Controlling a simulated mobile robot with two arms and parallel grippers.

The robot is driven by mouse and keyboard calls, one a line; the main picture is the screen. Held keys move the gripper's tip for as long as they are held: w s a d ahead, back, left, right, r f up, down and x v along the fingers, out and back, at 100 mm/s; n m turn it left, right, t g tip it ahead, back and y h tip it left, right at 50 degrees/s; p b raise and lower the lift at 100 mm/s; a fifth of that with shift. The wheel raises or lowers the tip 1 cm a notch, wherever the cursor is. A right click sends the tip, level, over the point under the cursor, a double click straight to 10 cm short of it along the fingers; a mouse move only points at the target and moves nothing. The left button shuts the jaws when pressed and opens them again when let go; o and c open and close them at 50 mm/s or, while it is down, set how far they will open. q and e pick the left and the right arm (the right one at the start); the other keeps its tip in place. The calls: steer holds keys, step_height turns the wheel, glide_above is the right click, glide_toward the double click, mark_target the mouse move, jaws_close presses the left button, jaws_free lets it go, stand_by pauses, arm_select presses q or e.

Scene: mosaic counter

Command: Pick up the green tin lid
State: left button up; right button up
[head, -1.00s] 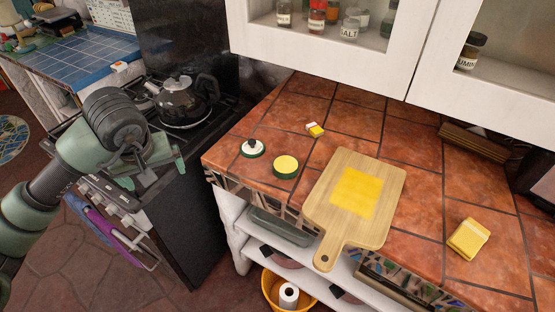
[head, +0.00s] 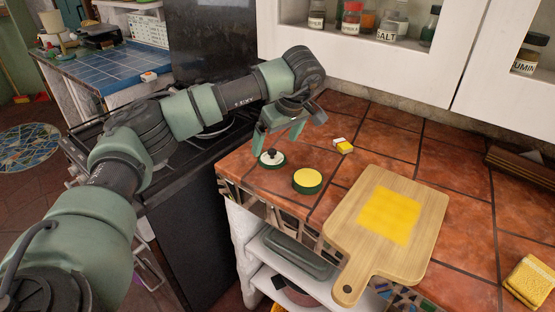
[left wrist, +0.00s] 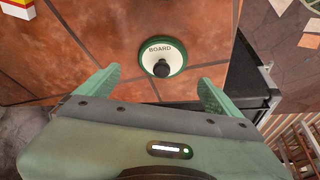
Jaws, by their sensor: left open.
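The green tin lid (head: 272,159) lies flat on the tiled counter near its left front edge. It has a white top, a green rim and a black knob. In the left wrist view the lid (left wrist: 162,56) reads "BOARD" and lies just beyond the fingertips, roughly centred between them. My left gripper (head: 279,138) is open and empty above the lid, apart from it; its spread fingers also show in the wrist view (left wrist: 158,80). A round green tin with a yellow top (head: 307,181) stands to the right of the lid. My right gripper is not in view.
A wooden board (head: 345,235) with a yellow square patch lies to the right. A small yellow-and-white block (head: 343,146) lies behind the tin. A yellow cloth-like block (head: 532,280) is at far right. White cabinets (head: 430,90) hang over the counter's back.

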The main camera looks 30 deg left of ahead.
mark_target(272, 150)
arm_select(q)
steer(key=x, duration=0.4)
steer(key=shift+a+f+p, duration=0.15)
steer(key=shift+f+p, duration=0.15)
steer(key=shift+p, duration=0.05)
steer(key=c, duration=1.4)
